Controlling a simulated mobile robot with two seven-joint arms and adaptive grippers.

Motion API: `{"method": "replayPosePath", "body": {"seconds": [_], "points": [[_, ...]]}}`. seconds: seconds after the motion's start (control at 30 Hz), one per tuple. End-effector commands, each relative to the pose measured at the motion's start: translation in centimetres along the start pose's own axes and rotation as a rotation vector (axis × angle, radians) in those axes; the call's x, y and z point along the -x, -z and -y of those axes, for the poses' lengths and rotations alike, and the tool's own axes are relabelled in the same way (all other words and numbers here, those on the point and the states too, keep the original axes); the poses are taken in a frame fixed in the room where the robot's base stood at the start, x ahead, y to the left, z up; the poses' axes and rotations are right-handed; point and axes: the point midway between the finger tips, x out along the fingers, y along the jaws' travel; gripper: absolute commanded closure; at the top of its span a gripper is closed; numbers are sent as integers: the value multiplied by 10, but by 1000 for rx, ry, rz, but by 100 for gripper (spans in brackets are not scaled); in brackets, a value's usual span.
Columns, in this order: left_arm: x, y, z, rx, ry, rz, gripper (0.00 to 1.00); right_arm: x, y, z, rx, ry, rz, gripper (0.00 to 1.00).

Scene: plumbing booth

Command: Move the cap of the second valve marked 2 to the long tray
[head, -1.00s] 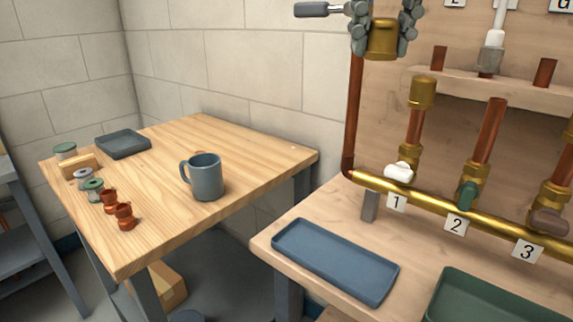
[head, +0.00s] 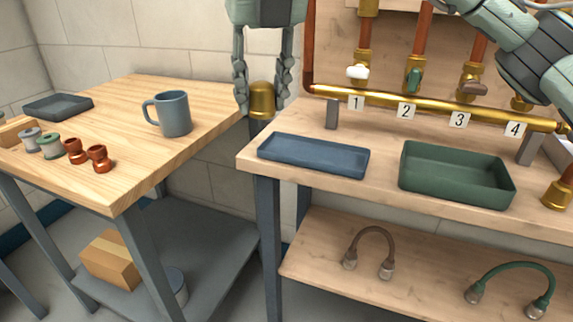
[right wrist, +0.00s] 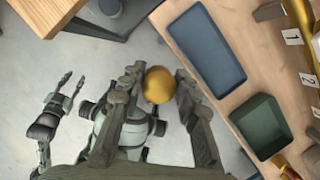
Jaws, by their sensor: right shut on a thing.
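My right gripper (head: 262,95) hangs fingers down, shut on a brass cap (head: 262,101), left of the long blue tray (head: 313,170). The cap is in the air by the wooden table's right corner, apart from the tray. In the right wrist view the cap (right wrist: 158,85) shows as a gold dome between the fingers, with the tray (right wrist: 207,48) to its right. The valve marked 2 has a green handle (head: 414,80); its upper end is out of view in the head view. My left gripper (right wrist: 72,82) shows in the right wrist view, fingers apart and empty.
A deep green tray (head: 456,190) stands right of the blue tray, which is empty. A grey upright block (head: 332,113) stands behind the blue tray. A mug (head: 172,115) and several fittings are on the left table. My arm crosses the upper right.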

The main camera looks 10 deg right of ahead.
Motion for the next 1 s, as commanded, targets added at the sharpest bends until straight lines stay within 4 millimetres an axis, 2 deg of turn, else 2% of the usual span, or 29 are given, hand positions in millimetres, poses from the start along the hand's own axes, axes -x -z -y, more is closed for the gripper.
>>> {"method": "replayPosePath", "body": {"seconds": [0.17,0.43,0.6,0.83,1.0], "points": [[1,0,0,0,1,1,65,-15,-3,19,-12,2,0,98],[2,-7,3,1,7,30,65,-56,-18,74,-14,4,-1,98],[3,-11,6,2,12,49,65,-76,-26,100,-10,2,1,98],[3,-14,6,3,13,60,65,-88,-27,108,-5,1,0,98],[3,-13,6,2,13,58,65,-111,-20,109,-6,2,-1,98]]}}
